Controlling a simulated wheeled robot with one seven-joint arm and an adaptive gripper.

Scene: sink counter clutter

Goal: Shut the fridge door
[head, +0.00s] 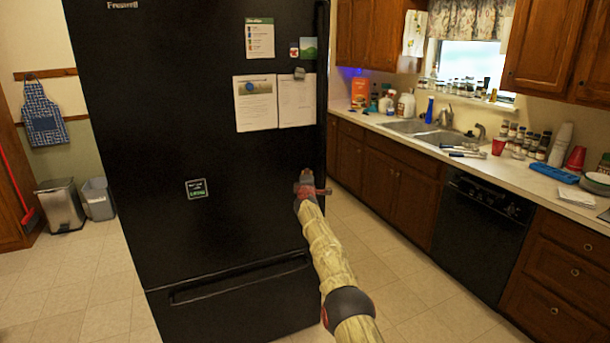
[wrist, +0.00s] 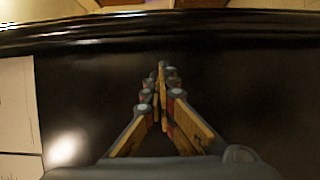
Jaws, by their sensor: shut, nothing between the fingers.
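The black fridge door (head: 200,110) fills the left and middle of the head view, with papers and magnets on its front. Its right edge carries a dark vertical strip. From this angle I cannot tell whether a gap stands between door and fridge body. My gripper (head: 307,182) is at the door's front, near the right edge and below the papers. In the wrist view my gripper (wrist: 162,75) is shut and empty, its fingers pointing at the black door surface (wrist: 260,85). I cannot tell whether the tips touch it.
A freezer drawer (head: 240,303) with a long handle lies below the door. The counter (head: 480,160) with sink and clutter runs along the right, above a black dishwasher (head: 480,235). Bins (head: 60,203) stand at the left. Tiled floor (head: 410,290) is clear between fridge and counter.

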